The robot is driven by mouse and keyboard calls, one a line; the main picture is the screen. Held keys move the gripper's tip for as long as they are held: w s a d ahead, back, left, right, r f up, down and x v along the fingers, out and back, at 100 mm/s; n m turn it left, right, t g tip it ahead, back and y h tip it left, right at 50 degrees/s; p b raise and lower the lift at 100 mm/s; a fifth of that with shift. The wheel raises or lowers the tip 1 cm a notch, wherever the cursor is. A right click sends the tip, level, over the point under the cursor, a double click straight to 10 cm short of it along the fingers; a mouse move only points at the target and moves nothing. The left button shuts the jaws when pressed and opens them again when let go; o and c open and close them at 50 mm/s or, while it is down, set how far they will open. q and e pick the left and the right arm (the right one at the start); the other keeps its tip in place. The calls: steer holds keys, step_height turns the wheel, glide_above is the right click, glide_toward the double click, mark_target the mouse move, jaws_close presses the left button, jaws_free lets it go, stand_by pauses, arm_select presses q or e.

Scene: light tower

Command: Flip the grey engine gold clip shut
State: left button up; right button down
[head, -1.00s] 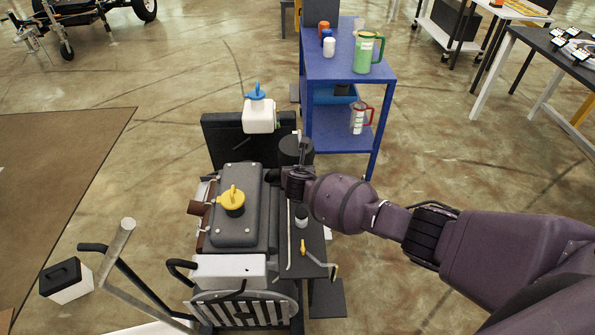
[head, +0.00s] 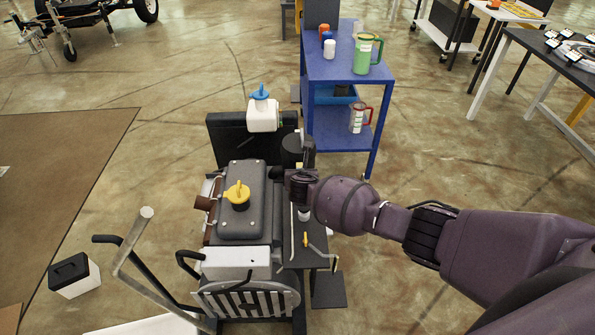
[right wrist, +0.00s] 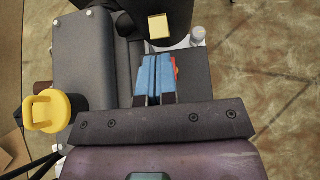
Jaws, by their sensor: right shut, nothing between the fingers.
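The grey engine (head: 240,222) stands in the middle of the head view, with a yellow cap (head: 237,194) on top. The gold clip (right wrist: 159,27) shows in the right wrist view as a small plate against a black cylinder (right wrist: 150,8). In the head view the cylinder (head: 292,148) stands at the engine's back right. My right gripper (right wrist: 154,60) is shut and empty; its blue fingertips point toward the clip, with a gap in the picture. In the head view my wrist covers part of the engine's right side. My left gripper is not in view.
A blue cart (head: 345,62) with a green jug (head: 367,53) stands behind the engine. A white bottle with a blue cap (head: 262,112) is at the engine's rear. A metal handle (head: 132,240) rises at the front left. Open floor lies to the right.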

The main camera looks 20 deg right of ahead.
steer(key=shift+w+r+p+v, duration=0.35)
steer(key=shift+p+v, duration=1.6)
steer(key=shift+v, duration=3)
steer(key=a+r+m+t+y, duration=0.1)
steer(key=a+r+m+y, duration=0.45)
steer(key=a+m, duration=0.4)
steer(key=s+d+r+m+t+y, duration=0.1)
steer(key=s+d+r+m+y, duration=0.15)
steer(key=s+m, duration=0.65)
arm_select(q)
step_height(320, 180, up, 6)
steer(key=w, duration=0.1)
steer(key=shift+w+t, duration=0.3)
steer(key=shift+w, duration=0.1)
arm_select(e)
steer(key=s+d+f+m+h, duration=0.1)
steer(key=s+d+f+m, duration=0.2)
steer(key=s, duration=0.4)
steer(key=s+d+f+m+g+h, duration=0.1)
steer(key=s+d+f+m+h, duration=0.1)
steer(key=s+d+m, duration=0.4)
steer(key=s+d+f+m+h, duration=0.2)
steer(key=s+d+f+m, duration=0.1)
steer(key=s, duration=0.6)
steer(key=d+m, duration=0.1)
steer(key=d, duration=0.1)
steer(key=shift+s+d+f, duration=0.3)
steer(key=shift+s+d, duration=0.05)
steer(key=shift+s, duration=0.05)
